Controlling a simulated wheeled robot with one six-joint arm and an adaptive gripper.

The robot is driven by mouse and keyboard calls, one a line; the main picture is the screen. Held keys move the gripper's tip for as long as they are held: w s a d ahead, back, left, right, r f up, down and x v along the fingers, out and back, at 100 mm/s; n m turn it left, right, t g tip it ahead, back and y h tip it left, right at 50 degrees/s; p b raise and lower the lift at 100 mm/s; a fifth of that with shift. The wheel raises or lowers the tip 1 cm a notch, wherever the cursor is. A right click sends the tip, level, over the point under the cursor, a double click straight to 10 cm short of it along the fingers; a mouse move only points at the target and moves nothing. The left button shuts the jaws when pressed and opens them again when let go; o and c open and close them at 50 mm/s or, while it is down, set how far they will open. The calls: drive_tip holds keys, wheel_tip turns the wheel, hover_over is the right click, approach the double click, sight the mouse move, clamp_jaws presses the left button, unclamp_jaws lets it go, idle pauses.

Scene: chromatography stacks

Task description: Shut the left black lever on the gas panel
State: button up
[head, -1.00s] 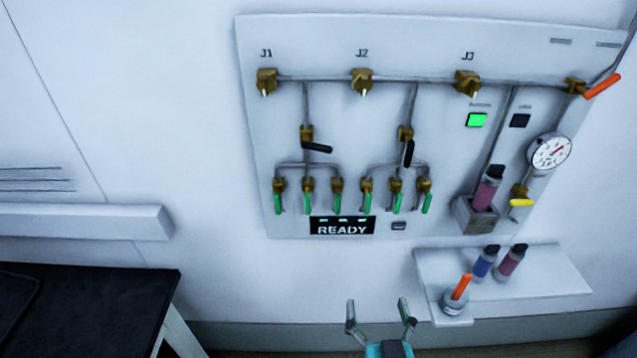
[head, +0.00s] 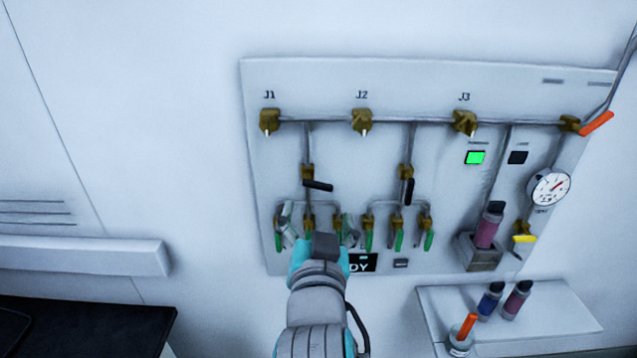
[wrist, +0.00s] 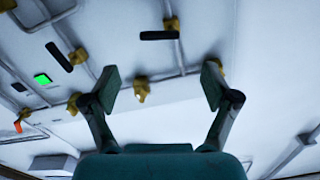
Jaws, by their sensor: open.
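The gas panel (head: 340,90) is on the wall. Its left black lever (head: 318,185) lies nearly level, crosswise to its vertical pipe, with its brass valve at the left end; it also shows in the wrist view (wrist: 159,35). The right black lever (head: 409,191) hangs down along its pipe and shows in the wrist view (wrist: 59,56). My gripper (head: 318,222) is open and empty, just below the left lever in the head view. In the wrist view its fingers (wrist: 162,82) stand wide apart with no lever between them. It hides part of the left green handles and the READY display.
Brass valves J1 (head: 269,121), J2 (head: 362,121) and J3 (head: 465,122) line the top pipe. Several green handles (head: 398,240) hang below the black levers. Right are a lit green button (head: 475,158), a gauge (head: 548,188) and a shelf (head: 550,320) with bottles.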

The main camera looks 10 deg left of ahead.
sight(319, 185)
drive_tip(key=w, duration=0.3)
drive_tip(key=w+a, duration=0.1)
drive_tip(key=w, duration=0.6)
drive_tip(key=shift+w+a, duration=0.15)
drive_tip(key=shift+a, duration=0.15)
drive_tip(key=shift+c, duration=0.2)
